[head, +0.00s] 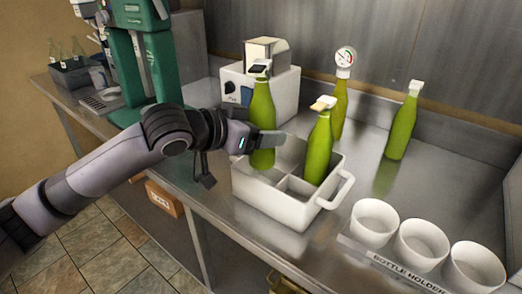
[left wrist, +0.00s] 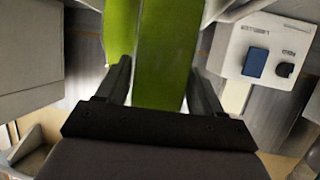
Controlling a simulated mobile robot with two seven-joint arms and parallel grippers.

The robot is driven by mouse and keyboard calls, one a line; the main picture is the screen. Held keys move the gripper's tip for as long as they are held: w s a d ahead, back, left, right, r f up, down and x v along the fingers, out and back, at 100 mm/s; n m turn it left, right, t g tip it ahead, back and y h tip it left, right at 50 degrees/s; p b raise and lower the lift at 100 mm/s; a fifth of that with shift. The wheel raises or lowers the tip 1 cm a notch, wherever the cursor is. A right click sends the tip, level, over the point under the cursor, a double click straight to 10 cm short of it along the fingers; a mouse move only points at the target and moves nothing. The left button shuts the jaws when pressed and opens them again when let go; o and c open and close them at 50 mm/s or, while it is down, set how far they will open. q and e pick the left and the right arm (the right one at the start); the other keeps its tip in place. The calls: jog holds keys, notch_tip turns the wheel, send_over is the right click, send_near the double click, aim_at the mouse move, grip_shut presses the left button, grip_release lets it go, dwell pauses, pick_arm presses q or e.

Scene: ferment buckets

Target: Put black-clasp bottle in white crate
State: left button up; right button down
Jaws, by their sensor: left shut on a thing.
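The green bottle with the black clasp (head: 262,102) is upright in my left gripper (head: 262,139), which is shut around its body. The held green bottle also fills the space between the fingers in the left wrist view (left wrist: 166,60). Its lower end is over or inside the left rear part of the white crate (head: 262,206); I cannot tell whether it touches the crate's floor. The crate has dividers and a side handle. A green bottle with a tan clasp (head: 319,150) stands in the crate to the right. My right gripper is not in view.
Behind the crate are a bottle with a round gauge (head: 339,108), a bottle with a white clasp (head: 402,128) and a white machine (head: 283,97). Several white cups, one here (head: 375,222), stand at the front right behind a "bottle holder" label. A green stand (head: 128,60) is left.

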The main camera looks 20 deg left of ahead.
aim_at(261, 153)
pick_arm(q)
jog(key=shift+f, duration=2)
jog(key=shift+f, duration=0.4)
jog(key=shift+f, duration=0.2)
jog(key=o, duration=1.5)
jog(key=shift+f, duration=0.1)
jog(key=shift+o, duration=0.2)
